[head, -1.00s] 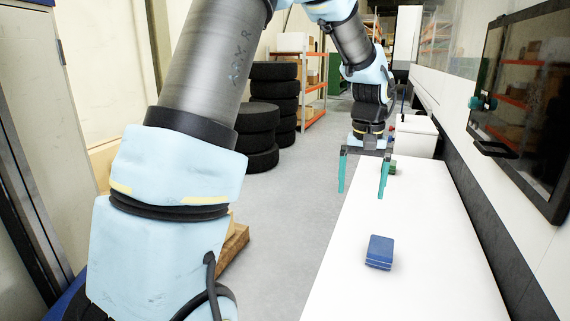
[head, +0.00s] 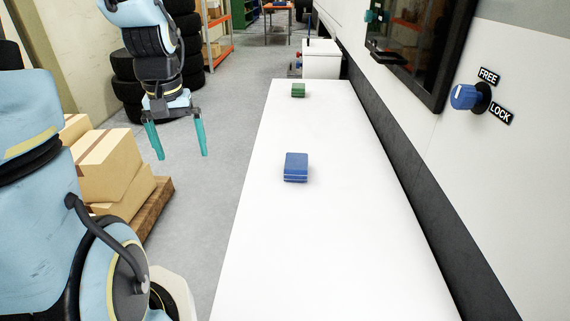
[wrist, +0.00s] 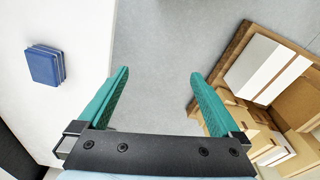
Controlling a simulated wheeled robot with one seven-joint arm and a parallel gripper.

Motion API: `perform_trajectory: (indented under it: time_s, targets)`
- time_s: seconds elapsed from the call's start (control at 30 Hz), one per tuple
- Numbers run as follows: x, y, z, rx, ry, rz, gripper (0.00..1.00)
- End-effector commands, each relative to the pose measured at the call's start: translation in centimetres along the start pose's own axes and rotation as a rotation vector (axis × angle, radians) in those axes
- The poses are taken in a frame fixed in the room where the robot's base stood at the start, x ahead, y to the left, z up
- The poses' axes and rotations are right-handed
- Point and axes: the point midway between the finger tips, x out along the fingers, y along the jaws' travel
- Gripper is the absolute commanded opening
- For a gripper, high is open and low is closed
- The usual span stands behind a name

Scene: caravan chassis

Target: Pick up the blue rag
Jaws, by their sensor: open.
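The blue rag (head: 296,167) is a folded, block-like stack lying on the white counter (head: 300,250), near the middle of the head view. It also shows in the wrist view (wrist: 45,65), at the upper left, outside the fingers. My gripper (head: 179,142) has two teal fingers, spread wide with nothing between them. It hangs over the grey floor, left of the counter's edge and of the rag. In the wrist view the gap between the fingers (wrist: 158,80) shows only floor.
A green folded block (head: 298,90) lies farther along the counter. Cardboard boxes (head: 112,160) on a wooden pallet (head: 150,208) stand on the floor at left, below my arm. Black tyres (head: 128,90) stand behind.

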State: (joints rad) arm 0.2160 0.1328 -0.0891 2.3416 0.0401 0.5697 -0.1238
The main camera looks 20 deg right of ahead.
Motion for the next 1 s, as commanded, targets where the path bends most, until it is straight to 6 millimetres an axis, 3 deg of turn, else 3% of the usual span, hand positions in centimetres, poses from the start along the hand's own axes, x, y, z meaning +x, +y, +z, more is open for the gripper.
perform_trajectory:
  time_s: [0.03, 0.2, 0.3, 0.4, 0.57, 0.83, 1.0]
  targets:
    - [1.8, 3.3, -2.1, 0.054, -0.012, 0.005, 1.0]
    - [3.3, 14.6, -6.4, 0.176, -0.059, 0.012, 1.0]
    - [3.7, 20.2, -7.2, 0.221, -0.079, 0.013, 1.0]
    - [3.6, 24.1, -7.3, 0.247, -0.091, 0.014, 1.0]
    - [3.8, 26.5, -7.3, 0.259, -0.1, 0.013, 1.0]
    - [7.6, 26.5, -6.8, 0.258, -0.102, 0.012, 1.0]
    - [8.8, 26.5, -6.8, 0.259, -0.099, 0.013, 1.0]
